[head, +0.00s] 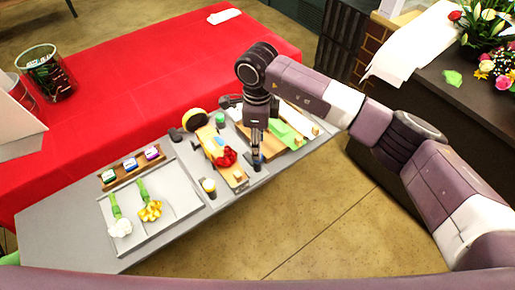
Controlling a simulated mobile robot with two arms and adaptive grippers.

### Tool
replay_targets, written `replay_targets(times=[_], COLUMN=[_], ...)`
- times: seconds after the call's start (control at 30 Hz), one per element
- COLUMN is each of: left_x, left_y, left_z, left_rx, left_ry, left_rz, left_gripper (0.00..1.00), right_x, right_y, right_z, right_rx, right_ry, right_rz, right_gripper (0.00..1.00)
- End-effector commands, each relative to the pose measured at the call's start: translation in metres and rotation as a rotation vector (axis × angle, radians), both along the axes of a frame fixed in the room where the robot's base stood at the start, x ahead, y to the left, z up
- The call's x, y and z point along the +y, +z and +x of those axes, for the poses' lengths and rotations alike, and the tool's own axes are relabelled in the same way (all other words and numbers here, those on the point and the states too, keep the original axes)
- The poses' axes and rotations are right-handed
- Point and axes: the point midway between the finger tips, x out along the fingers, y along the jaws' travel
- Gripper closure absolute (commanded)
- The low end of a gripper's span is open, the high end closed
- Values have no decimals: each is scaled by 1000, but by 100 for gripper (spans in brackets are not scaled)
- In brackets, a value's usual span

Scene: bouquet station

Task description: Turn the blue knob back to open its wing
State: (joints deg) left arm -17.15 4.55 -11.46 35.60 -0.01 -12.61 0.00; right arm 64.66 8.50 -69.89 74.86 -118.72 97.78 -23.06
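My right arm comes in from the right, and its gripper (257,150) points down over the grey table. A small patch of blue, likely the blue knob (258,160), shows at its fingertips; the fingers hide most of it. I cannot tell whether they are closed on it or only around it. A wooden board (237,178) with a red flower (226,157) lies just left of the gripper. A green sheet (285,134) lies on wood to the right. Which piece is the blue knob's wing is unclear. My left gripper is out of view.
A grey tray (166,215) holds a white flower (120,228) and a yellow flower (150,211). Behind it stands a wooden rack (110,182) with small labelled blocks. A yellow-topped cup (209,186) stands near the front edge. A red-covered table (150,90) lies behind.

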Motion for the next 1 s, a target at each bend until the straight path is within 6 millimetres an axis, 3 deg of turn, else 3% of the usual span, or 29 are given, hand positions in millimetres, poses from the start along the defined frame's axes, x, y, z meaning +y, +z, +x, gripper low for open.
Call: replay_targets(times=[0.3,0.63,1.0], left_x=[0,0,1], left_y=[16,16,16], left_z=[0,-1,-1], left_rx=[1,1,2], left_ry=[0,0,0], left_rz=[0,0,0], left_gripper=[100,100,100], right_x=[1,1,1], right_y=[-39,-44,-43], right_z=[-1,0,0], right_rx=[2,1,1], right_ry=[0,1,0], right_rz=[2,4,4], right_gripper=[60,61,100])
